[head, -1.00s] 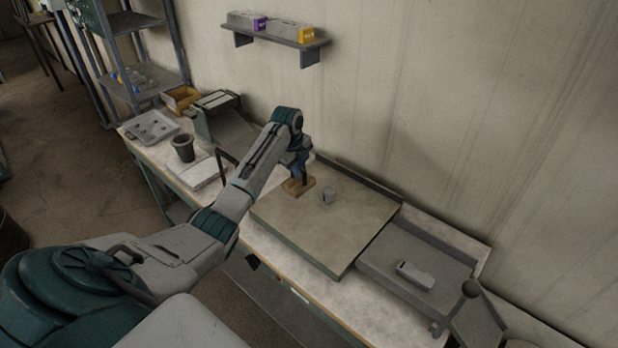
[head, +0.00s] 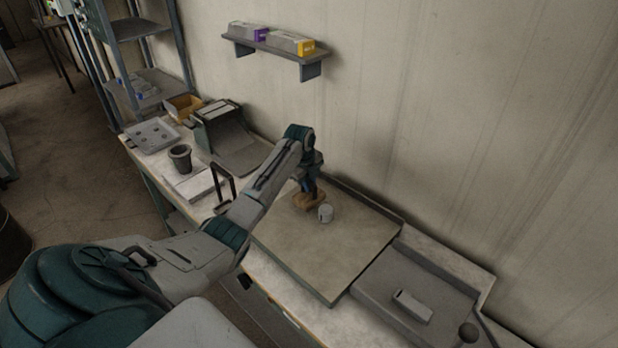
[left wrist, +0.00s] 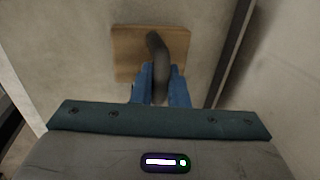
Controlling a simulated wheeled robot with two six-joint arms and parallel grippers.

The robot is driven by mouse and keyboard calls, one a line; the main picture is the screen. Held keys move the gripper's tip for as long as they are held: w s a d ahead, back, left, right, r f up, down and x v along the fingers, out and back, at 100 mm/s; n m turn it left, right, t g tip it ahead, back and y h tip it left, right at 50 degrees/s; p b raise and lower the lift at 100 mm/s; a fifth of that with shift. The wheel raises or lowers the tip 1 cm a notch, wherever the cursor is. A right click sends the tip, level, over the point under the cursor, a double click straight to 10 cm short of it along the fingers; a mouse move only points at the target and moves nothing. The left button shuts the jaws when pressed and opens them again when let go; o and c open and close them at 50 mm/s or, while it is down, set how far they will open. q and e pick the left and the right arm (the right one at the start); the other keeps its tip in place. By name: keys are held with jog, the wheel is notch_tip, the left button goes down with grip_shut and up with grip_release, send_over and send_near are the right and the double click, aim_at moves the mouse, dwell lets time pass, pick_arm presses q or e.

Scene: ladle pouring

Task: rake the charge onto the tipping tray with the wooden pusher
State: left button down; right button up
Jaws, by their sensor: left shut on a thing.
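My left gripper (head: 310,188) is shut on the dark handle of the wooden pusher (head: 306,202). In the left wrist view, the blue fingers (left wrist: 160,88) clasp the curved handle above the flat wooden block (left wrist: 128,48). The pusher is low over the beige board (head: 322,262). The charge, a small grey lump (head: 325,214), sits on the board just right of the pusher; I cannot tell whether they touch. The grey tipping tray (head: 372,288) lies right of the board, with a light block (head: 411,306) on it. My right gripper is out of view.
A dark ball-topped lever (head: 468,331) stands by the tray. A raised rim (head: 365,205) runs along the board's back by the wall. A dark cup (head: 180,158), a plate with holes (head: 152,134) and a wooden box (head: 184,106) stand on the left. The board's front half is clear.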

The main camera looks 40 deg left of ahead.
pick_arm(q)
jog(key=shift+f, duration=0.5)
jog(key=shift+s+f+b, duration=0.1)
jog(key=shift+f+b, duration=0.75)
jog(key=shift+f, duration=0.1)
jog(key=shift+d, duration=0.35)
jog(key=shift+d+r, duration=0.1)
jog(key=shift+d, duration=0.25)
jog(key=shift+s+d+p, duration=0.15)
jog(key=shift+d+p, duration=0.45)
jog(key=shift+d, duration=1.1)
jog(key=shift+s+d, duration=0.15)
jog(key=shift+d, duration=1.5)
jog(key=shift+s+d, duration=0.4)
jog(key=shift+d, duration=4.65)
jog(key=shift+s+d, duration=0.35)
jog(key=shift+d, duration=4.7)
jog(key=shift+s+d, duration=0.4)
jog(key=shift+d, duration=4.65)
jog(key=shift+a, duration=1.1)
notch_tip(320, 180, up, 7)
jog(key=shift+a, duration=0.4)
